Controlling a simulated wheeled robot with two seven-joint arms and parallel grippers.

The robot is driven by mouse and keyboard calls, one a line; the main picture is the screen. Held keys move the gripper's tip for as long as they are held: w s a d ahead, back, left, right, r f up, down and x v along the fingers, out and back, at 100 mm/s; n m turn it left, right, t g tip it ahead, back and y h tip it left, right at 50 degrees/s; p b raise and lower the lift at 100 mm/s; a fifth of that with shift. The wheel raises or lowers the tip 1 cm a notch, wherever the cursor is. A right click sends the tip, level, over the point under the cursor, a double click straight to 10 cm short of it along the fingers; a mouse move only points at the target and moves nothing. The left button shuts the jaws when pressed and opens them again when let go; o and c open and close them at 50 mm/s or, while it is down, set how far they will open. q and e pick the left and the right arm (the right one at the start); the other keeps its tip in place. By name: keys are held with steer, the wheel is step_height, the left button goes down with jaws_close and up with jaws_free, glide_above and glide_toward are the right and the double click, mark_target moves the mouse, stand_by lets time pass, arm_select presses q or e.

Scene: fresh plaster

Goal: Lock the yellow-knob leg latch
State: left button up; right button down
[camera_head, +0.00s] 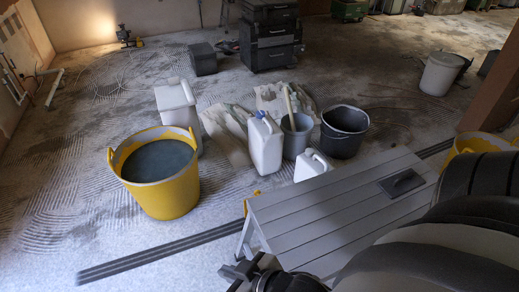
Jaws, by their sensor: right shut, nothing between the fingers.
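A grey slatted work platform (335,208) stands at the lower right on a pale folding leg (245,240) at its left end. A small yellow part (252,197), perhaps the latch knob, shows at the platform's upper left corner, partly hidden by the top. Whether the latch is locked cannot be seen. My right gripper (233,272) is at the bottom, shut and empty, just below and left of the leg, apart from the yellow part. My right arm covers the platform's lower right. My left gripper is out of view.
A yellow tub (162,194) of grey material stands left. White canisters (265,146), a grey bucket (297,140) and a black bucket (343,143) stand behind the platform. A dark trowel (401,183) lies on top. A dark strip (160,256) crosses the floor; the lower left is clear.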

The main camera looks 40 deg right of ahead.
mark_target(256, 205)
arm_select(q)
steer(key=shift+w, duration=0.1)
arm_select(e)
steer(key=shift+f, duration=0.1)
